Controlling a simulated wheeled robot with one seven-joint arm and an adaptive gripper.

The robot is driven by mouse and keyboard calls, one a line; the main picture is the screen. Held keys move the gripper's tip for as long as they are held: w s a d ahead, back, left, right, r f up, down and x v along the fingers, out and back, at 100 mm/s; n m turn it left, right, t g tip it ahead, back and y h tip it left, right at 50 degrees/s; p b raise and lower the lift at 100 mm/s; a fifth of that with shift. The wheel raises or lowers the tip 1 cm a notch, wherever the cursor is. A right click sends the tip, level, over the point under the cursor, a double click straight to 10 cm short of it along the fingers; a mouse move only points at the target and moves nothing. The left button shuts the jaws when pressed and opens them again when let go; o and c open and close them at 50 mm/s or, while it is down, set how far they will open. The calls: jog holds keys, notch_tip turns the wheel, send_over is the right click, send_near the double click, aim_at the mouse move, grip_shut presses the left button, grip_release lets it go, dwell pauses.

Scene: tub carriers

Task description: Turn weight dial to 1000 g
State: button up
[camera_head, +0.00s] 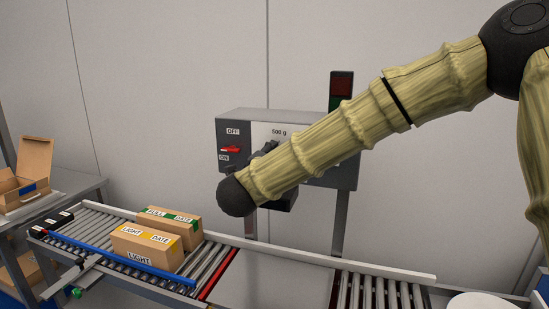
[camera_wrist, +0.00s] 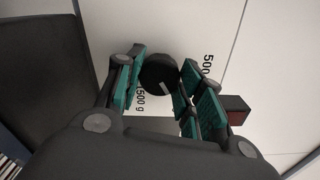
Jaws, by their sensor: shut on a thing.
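The weight dial (camera_wrist: 157,72) is a round black knob on a white panel, seen in the wrist view with a short pale mark near its lower edge. The label 500 g (camera_wrist: 209,65) is to its right and a label reading about 1500 g (camera_wrist: 140,98) is below left, partly covered. No 1000 g label is readable. My gripper (camera_wrist: 160,82), with green-padded fingers on both sides of the knob, is shut on the dial. In the head view my arm hides the dial; a label 500 g (camera_head: 279,132) shows above it.
The grey control box (camera_head: 345,177) also carries a red OFF/ON switch (camera_head: 231,149) left of my gripper. A signal light (camera_head: 341,91) stands behind it. Below, a roller conveyor (camera_head: 209,258) bears two cartons, one green-taped (camera_head: 190,219) and one yellow-taped (camera_head: 145,249). An open box (camera_head: 25,181) is at left.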

jog(key=o, duration=1)
jog(key=v, duration=1.2)
